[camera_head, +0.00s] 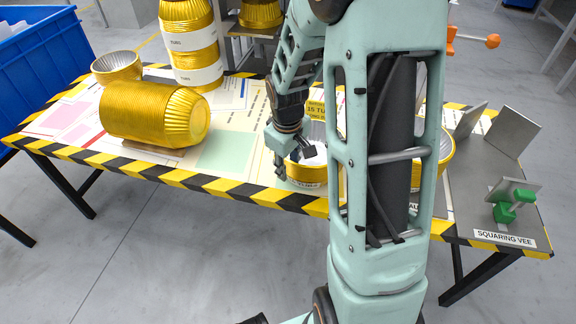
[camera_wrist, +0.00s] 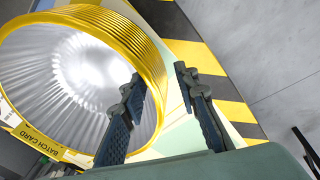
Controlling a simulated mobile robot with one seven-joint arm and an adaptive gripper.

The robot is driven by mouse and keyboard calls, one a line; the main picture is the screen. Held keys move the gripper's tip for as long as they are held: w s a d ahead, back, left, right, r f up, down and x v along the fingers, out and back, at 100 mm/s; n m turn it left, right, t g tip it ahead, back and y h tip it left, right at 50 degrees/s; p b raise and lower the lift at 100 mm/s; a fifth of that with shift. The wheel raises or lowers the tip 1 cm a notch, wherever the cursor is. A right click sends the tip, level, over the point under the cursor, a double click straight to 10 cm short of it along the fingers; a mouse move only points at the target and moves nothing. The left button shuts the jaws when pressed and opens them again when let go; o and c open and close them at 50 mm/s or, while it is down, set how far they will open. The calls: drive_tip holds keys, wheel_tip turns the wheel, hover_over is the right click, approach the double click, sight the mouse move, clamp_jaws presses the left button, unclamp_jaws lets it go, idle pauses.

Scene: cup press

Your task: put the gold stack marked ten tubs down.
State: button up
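A short gold stack of tubs (camera_head: 303,173) stands near the table's front edge, partly hidden behind my arm. A pale label shows low on its side, too small to read. In the wrist view the gold stack (camera_wrist: 150,45) shows its ribbed silver inside and yellow rim. My gripper (camera_head: 287,166) is at the stack's left side. In the wrist view my gripper (camera_wrist: 160,78) has its fingers apart, the left one over the silver mouth and the right one outside the wall. A gap shows between the wall and the right finger.
A large gold stack (camera_head: 150,112) lies on its side at left, by a single tub (camera_head: 116,66). A tall banded stack (camera_head: 192,45) stands behind. More gold (camera_head: 446,146) shows right of my arm. A green clamp (camera_head: 512,205) and metal plates are at right.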

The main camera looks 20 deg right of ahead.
wheel_tip(320, 180, up, 12)
drive_tip(key=s+p, duration=0.1)
drive_tip(key=p, duration=0.2)
drive_tip(key=shift+s+a, duration=0.4)
idle(0.4)
